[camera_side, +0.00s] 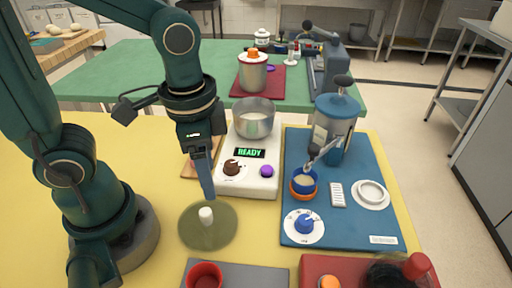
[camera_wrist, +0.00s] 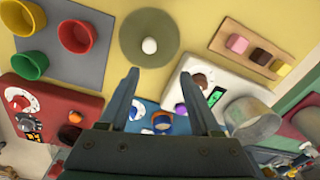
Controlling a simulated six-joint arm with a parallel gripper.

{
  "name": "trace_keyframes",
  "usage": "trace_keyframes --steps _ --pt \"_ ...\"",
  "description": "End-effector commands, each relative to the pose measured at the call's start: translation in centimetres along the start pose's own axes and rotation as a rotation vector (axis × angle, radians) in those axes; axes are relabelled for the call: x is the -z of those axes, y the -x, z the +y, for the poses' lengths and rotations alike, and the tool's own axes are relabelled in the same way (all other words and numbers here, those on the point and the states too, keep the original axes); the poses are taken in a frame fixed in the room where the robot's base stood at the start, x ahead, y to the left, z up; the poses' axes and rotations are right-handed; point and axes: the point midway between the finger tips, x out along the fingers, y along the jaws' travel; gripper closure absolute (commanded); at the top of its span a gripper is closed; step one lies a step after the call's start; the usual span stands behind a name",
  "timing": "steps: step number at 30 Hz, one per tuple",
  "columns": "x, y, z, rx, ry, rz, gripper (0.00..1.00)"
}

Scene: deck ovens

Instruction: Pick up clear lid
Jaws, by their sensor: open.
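The clear lid (camera_side: 208,227) is a flat, see-through olive-tinted disc with a short white knob (camera_side: 206,214) at its centre. It lies on the yellow table. In the wrist view the lid (camera_wrist: 149,30) is at the top middle, beyond my fingertips. My gripper (camera_side: 208,193) points down with its tips just above the knob in the side view. The wrist view shows my gripper (camera_wrist: 160,73) with its two fingers spread and nothing between them. The knob appears just beyond the gap, apart from both fingers.
A white scale (camera_side: 262,185) reading READY holds a metal pot (camera_side: 254,120). A blue mat (camera_side: 340,228) with a blue grinder (camera_side: 336,125) lies to its right. A grey mat (camera_wrist: 92,75) bears red, yellow and green cups. A wooden board (camera_wrist: 228,48) holds small coloured blocks.

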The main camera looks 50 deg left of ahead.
Motion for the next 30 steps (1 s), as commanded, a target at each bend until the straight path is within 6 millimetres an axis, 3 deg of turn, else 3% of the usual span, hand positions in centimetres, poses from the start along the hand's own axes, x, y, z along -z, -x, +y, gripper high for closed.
trace_keyframes --steps 7,21,30 --pt "-0.6 -2.6 1.5 -0.039 -0.092 -0.146 0.36" --pt "-1.6 -6.9 1.9 -0.044 -0.1 -0.165 0.36" --pt "-1.6 -7.9 1.9 -0.042 -0.1 -0.158 0.36"
